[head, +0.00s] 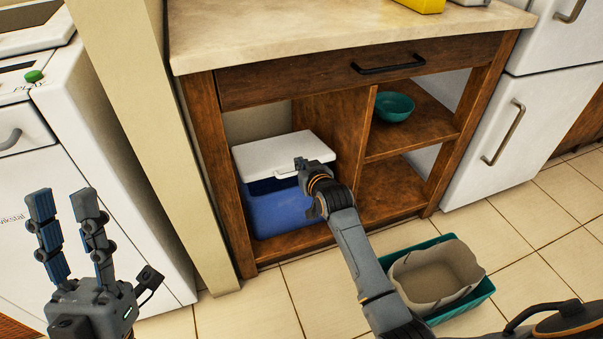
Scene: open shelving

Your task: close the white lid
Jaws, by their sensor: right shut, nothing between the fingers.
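The white lid (278,153) tops a blue cooler (283,214) in the lower left compartment of the wooden shelving. A dark blue band shows under the lid's front edge; I cannot tell whether it is a gap or the cooler's wall. My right gripper (302,168) is shut and empty, in front of the lid's right front part. It hides part of the lid and cooler; contact is unclear. My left gripper (62,198) is open and empty, fingers pointing up, at the lower left, well away from the cooler.
The shelving's wooden divider (336,130) stands close to the cooler's right side. A teal bowl (393,106) sits on the upper right shelf. A teal tray (472,300) with a beige basket (437,272) lies on the floor beside my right arm. A white stove (100,150) is at left.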

